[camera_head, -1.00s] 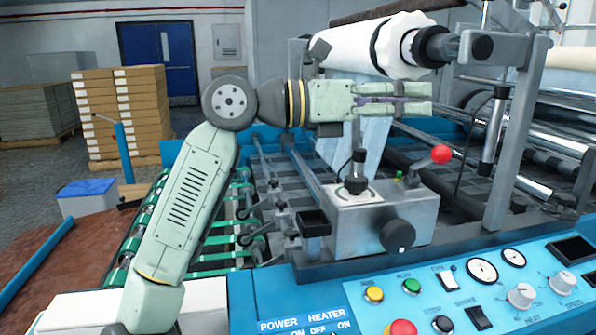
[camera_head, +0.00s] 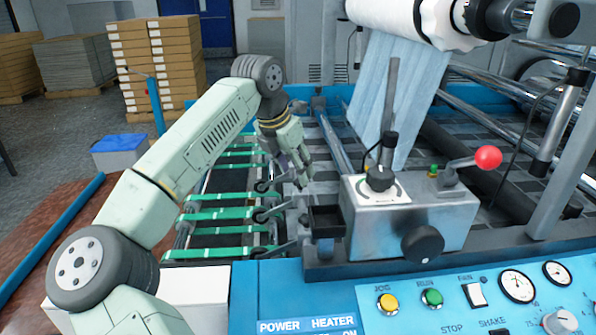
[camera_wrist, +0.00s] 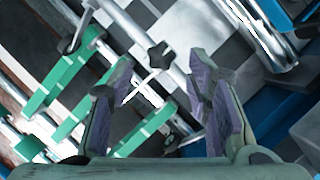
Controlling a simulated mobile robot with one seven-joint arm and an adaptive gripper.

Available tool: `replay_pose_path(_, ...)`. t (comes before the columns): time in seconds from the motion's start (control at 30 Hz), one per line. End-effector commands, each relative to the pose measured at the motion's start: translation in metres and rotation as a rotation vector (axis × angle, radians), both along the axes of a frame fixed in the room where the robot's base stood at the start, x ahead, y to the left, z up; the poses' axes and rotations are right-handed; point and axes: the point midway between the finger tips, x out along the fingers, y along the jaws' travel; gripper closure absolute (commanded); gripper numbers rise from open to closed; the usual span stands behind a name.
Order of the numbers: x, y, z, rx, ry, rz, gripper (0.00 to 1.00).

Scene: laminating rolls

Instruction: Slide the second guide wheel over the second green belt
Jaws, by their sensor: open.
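Several green belts (camera_head: 220,214) run across the feeder table at the left of the machine. Small dark guide wheels on metal arms stand along their right ends, one guide wheel (camera_head: 261,217) below my gripper. I cannot tell which wheel or belt counts as second. My gripper (camera_head: 303,174) points down above the right side of this row, open and empty. In the wrist view, green belts (camera_wrist: 55,85) lie left of the fingers. A black star knob (camera_wrist: 158,54) on a thin rod shows between the open fingertips, with no clear contact. A dark wheel (camera_wrist: 92,36) sits at upper left.
A grey control box (camera_head: 400,220) with a red-knobbed lever (camera_head: 488,157) stands right of my gripper. A blue control panel (camera_head: 345,285) spans the front. A large white roll (camera_head: 400,15) hangs at the back.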

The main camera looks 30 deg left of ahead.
Motion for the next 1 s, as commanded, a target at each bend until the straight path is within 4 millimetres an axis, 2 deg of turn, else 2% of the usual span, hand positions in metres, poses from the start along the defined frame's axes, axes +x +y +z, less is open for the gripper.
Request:
replay_pose_path(0.2, 0.01, -0.002, -0.023, -0.001, 0.0, -0.002, 0.55)
replay_pose_path(0.57, 0.013, -0.003, -0.03, 0.0, -0.001, -0.002, 0.55)
replay_pose_path(1.0, 0.013, -0.003, -0.029, 0.0, -0.001, -0.002, 0.83)
